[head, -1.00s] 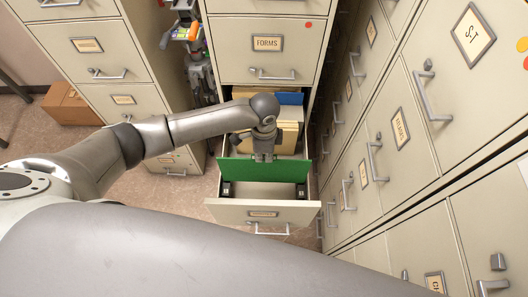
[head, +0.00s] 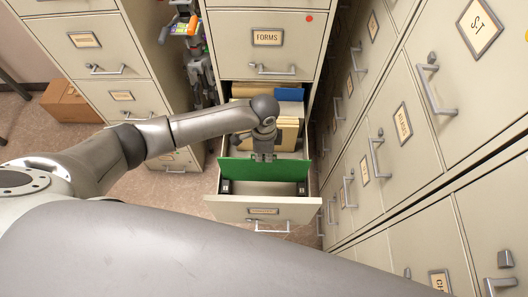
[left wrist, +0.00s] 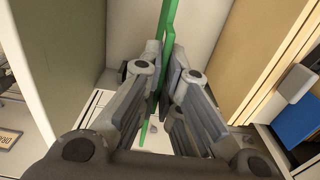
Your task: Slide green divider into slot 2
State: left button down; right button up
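The green divider (head: 262,171) stands across the open drawer (head: 262,211), between its side walls. It shows edge-on as a thin green strip in the left wrist view (left wrist: 169,22). My left gripper (head: 263,157) points down at the divider's top middle. In the left wrist view its fingers (left wrist: 163,78) are closed on both sides of the divider. The divider's lower edge is hidden, so I cannot tell whether it sits in a slot. Dark brackets (head: 225,187) show on the drawer's sides in front of it. My right gripper is not in view.
Tan folders (head: 287,134) and a blue folder (head: 289,95) stand behind the divider. The FORMS drawer (head: 267,44) above is shut. Cabinets with handles (head: 405,125) line the right side closely. A brown box (head: 70,102) lies on the floor at left.

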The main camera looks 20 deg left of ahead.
pick_arm(q)
jog(key=shift+f+b, duration=1.55)
jog(key=shift+f, duration=1.2)
jog(key=c, duration=1.6)
grip_release()
jog(key=shift+o, duration=0.2)
notch_tip(320, 180, up, 7)
jog(key=p, duration=0.7)
jog(key=shift+p, duration=0.35)
jog(key=shift+r, duration=0.25)
notch_tip(320, 180, up, 12)
jog(key=shift+f, duration=0.25)
